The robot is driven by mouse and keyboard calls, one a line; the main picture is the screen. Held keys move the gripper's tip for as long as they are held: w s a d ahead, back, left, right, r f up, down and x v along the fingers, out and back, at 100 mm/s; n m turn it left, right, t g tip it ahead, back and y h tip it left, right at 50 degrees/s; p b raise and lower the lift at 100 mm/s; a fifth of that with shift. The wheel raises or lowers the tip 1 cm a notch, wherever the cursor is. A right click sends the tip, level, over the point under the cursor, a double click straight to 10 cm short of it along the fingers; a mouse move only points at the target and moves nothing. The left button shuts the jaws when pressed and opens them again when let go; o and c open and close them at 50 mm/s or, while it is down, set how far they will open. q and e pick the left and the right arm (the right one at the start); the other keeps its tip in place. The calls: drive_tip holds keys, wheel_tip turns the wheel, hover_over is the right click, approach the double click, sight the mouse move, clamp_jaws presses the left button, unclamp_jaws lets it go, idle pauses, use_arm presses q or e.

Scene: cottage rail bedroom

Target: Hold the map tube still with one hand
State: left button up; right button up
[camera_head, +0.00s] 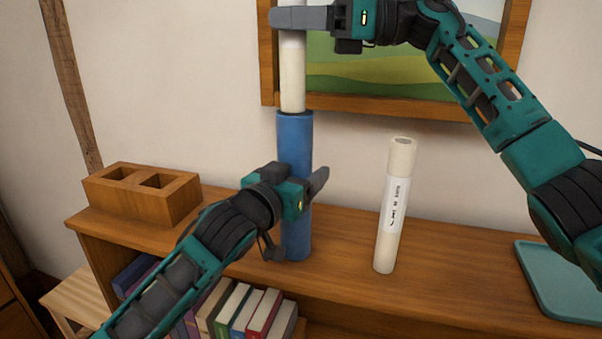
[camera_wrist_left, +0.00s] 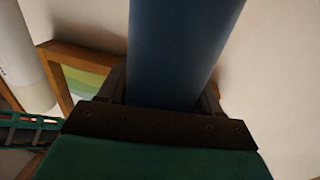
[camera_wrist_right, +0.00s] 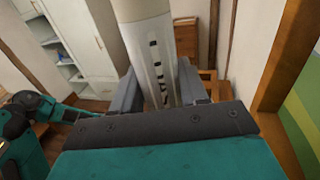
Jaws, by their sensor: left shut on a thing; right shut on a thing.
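The blue map tube (camera_head: 294,140) stands upright on the wooden shelf top. My left gripper (camera_head: 298,188) is shut around its middle; the tube (camera_wrist_left: 185,45) also fills the left wrist view between the fingers. A cream rolled map (camera_head: 292,75) is upright in line above the tube, its lower end at the tube's mouth. How far it reaches inside is hidden. My right gripper (camera_head: 300,18) is shut on this roll near the top of the head view. The right wrist view shows the roll (camera_wrist_right: 150,45) with dark marks on its label.
A second cream roll (camera_head: 396,205) with a label stands on the shelf top (camera_head: 345,275), right of the tube. A wooden holder with two square openings (camera_head: 145,195) is at the left. A teal tray (camera_head: 555,285) lies at the right. A framed picture (camera_head: 390,85) hangs behind.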

sight(293, 52)
drive_tip(key=shift+f, duration=2.2)
drive_tip(key=o, duration=1.2)
drive_tip(key=shift+c, duration=0.2)
drive_tip(key=d, duration=1.2)
drive_tip(key=shift+s, duration=0.3)
use_arm(q)
drive_tip(key=o, duration=1.2)
